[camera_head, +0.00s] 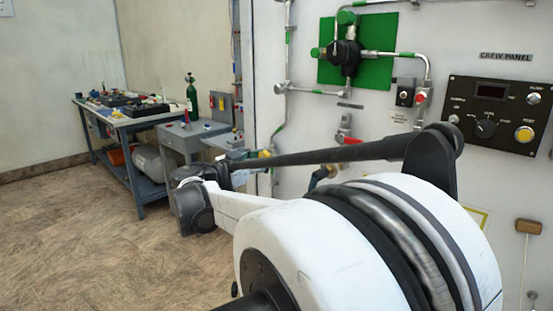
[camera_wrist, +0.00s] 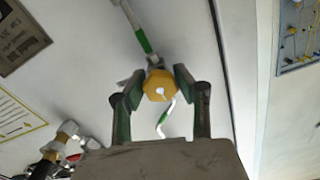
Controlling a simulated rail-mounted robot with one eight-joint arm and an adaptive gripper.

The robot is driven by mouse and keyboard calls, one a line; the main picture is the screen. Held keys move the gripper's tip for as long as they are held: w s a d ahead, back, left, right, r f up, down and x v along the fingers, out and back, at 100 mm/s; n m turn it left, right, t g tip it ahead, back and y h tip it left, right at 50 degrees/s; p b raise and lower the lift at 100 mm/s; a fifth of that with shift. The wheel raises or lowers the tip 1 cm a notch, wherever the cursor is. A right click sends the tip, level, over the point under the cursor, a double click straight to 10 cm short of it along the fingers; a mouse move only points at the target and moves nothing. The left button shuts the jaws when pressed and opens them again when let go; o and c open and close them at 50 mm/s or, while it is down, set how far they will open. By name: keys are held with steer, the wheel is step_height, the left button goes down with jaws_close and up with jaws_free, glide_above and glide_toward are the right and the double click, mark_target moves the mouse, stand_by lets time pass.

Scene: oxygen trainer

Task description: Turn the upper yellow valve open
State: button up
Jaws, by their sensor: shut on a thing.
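A yellow valve knob (camera_wrist: 159,85) shows in the middle of the wrist view, in line with a pipe that has a green band. My gripper (camera_wrist: 157,84) has one finger on each side of the knob and is shut on it. In the head view a small yellow patch, likely the same valve (camera_head: 265,154), shows beside the far end of my arm. My arm hides much of the wall there, so I cannot tell how far the valve is turned. I cannot make out a second yellow valve.
A green panel (camera_head: 384,32) with pipes and a black fitting is above my arm. The black crew panel (camera_head: 492,115) is at the right. A blue workbench (camera_head: 131,124) with a grey cylinder (camera_head: 154,162) under it stands at the left. Open tiled floor lies in front.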

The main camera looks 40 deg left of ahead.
steer(key=shift+r+n+p, duration=0.1)
steer(key=shift+n+p, duration=0.4)
steer(key=shift+n, duration=0.4)
steer(key=n, duration=0.3)
steer(key=shift+p, duration=0.4)
steer(key=o, duration=1.2)
steer(key=shift+s, duration=0.1)
steer(key=s+a, duration=0.1)
steer(key=s, duration=1)
steer(key=shift+s+a, duration=0.3)
steer(key=shift+s, duration=0.1)
